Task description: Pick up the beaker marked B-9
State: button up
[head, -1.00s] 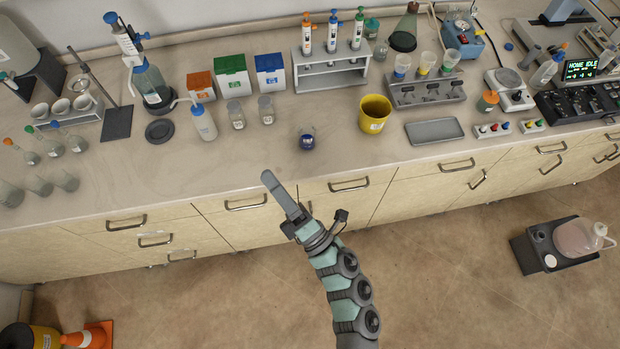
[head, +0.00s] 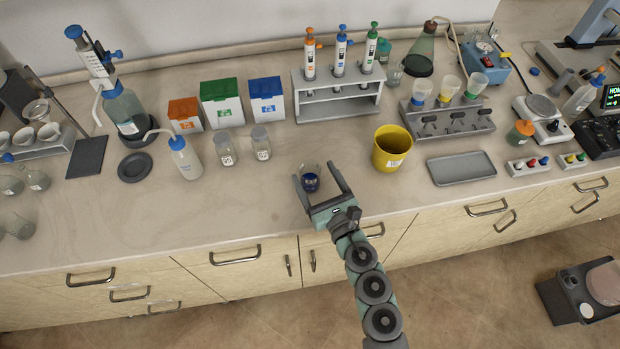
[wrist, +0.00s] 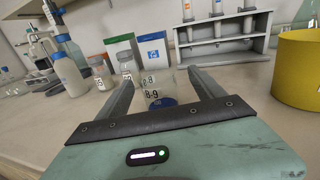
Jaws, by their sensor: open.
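The small glass beaker (head: 310,178) with dark blue contents stands on the bench. In the wrist view its label reads B-9 on the beaker (wrist: 158,92). My gripper (head: 320,178) is open, with one finger on each side of the beaker. In the wrist view the open gripper (wrist: 158,80) has the beaker between its fingers, towards their far ends. I cannot tell whether either finger touches the glass. The beaker looks upright, and its lower front is partly hidden by the gripper body in the wrist view.
A yellow pot (head: 391,150) stands to the right of the beaker. Two small jars (head: 226,148) and a wash bottle (head: 185,158) stand to the left. A pipette rack (head: 338,96) is behind.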

aim_at(306, 163)
jog(key=x, duration=0.5)
jog(key=shift+w+a+f+p, duration=0.15)
jog(key=shift+a+f+p, duration=0.15)
jog(key=shift+f, duration=0.05)
jog(key=shift+c, duration=0.4)
jog(key=c, duration=1.5)
jog(key=shift+o, duration=0.2)
jog(key=shift+r, duration=0.15)
